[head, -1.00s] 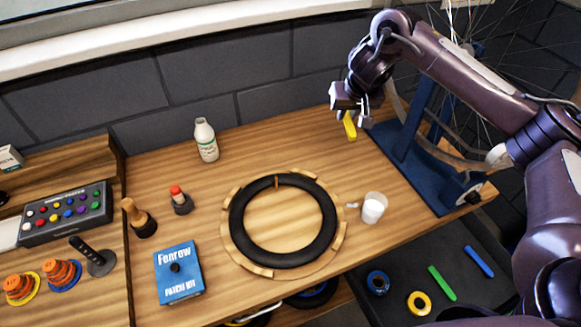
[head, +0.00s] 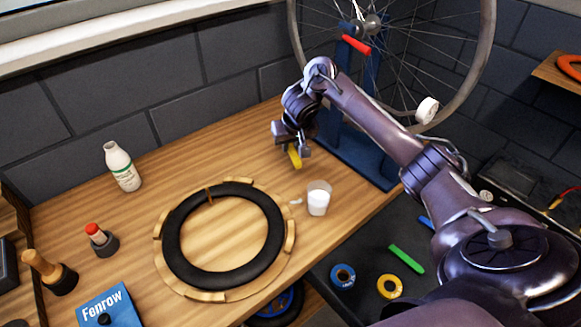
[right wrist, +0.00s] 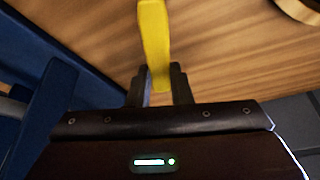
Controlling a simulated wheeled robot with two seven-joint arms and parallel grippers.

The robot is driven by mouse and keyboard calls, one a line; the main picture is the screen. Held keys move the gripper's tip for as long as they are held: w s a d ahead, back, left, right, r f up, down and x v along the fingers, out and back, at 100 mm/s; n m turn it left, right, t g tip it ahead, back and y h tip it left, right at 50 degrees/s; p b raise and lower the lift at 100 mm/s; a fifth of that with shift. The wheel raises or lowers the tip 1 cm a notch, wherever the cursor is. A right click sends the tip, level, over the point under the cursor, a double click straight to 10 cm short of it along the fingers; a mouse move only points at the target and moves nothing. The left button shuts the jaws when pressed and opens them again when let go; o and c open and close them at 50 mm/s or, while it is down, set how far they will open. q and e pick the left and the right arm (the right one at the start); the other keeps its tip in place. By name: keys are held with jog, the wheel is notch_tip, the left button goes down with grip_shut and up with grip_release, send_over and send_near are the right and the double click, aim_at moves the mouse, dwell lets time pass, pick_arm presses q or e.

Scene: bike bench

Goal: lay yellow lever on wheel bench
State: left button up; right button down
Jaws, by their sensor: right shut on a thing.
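The yellow lever (head: 294,157) is held in my right gripper (head: 291,150) above the right rear part of the wooden bench (head: 220,152). In the right wrist view the yellow lever (right wrist: 154,45) sticks out between the two dark fingers of my right gripper (right wrist: 159,88), with wood grain beyond it. The gripper is shut on the lever's near end. I cannot tell exactly how high the lever is above the wood. My left gripper is not in view.
A black tyre (head: 174,240) lies on a round wooden holder, with a white cup (head: 318,199) close by. A blue wheel stand (head: 358,155) is right of the gripper. A white bottle (head: 122,167) stands at the back left. Bare wood lies between bottle and gripper.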

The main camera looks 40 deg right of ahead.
aim_at(290, 163)
jog(key=shift+f, duration=0.6)
notch_tip(290, 163, down, 3)
jog(key=shift+f+b, duration=0.15)
jog(key=shift+b, duration=0.55)
jog(key=shift+f, duration=0.1)
jog(key=shift+f, duration=0.3)
